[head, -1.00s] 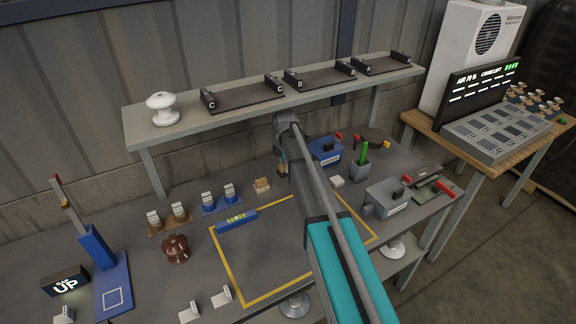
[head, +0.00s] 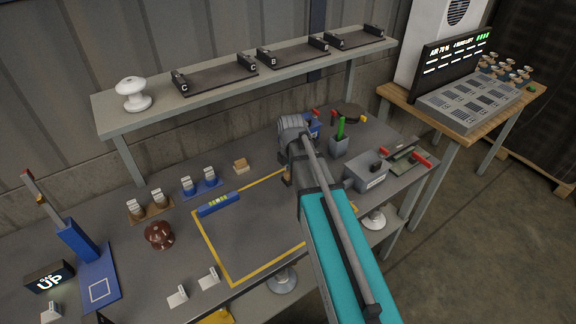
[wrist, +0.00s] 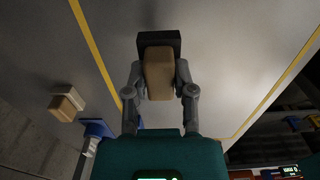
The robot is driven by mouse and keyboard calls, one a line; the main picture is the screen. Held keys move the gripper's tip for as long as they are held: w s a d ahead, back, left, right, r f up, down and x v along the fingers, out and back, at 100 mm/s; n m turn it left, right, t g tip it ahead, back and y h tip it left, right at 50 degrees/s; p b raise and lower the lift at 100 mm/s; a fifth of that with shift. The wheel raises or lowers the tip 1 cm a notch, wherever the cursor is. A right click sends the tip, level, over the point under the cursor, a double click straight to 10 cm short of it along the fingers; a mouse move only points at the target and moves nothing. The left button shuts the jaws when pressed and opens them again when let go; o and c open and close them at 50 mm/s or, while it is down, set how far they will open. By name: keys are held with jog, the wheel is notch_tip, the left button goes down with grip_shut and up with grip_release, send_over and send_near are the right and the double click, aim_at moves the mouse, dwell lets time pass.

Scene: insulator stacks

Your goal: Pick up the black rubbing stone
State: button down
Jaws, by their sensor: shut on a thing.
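The black rubbing stone (wrist: 158,38) shows in the wrist view as a dark slab with a tan block-shaped grip (wrist: 158,75) on it. My gripper (wrist: 159,80) has its two grey fingers shut on the tan part, one on each side. The dark slab sticks out beyond the fingertips over the grey bench top.
A tan-and-white block (head: 241,166) lies left of my gripper. A brown insulator (head: 159,235) stands farther left. A shelf (head: 220,92) overhangs the back.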

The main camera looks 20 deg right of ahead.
jog(key=shift+s+d, duration=0.1)
jog(key=shift+s, duration=0.1)
dwell(0.4)
jog(key=c, duration=1)
grip_release()
grip_shut()
jog(key=shift+s, duration=0.15)
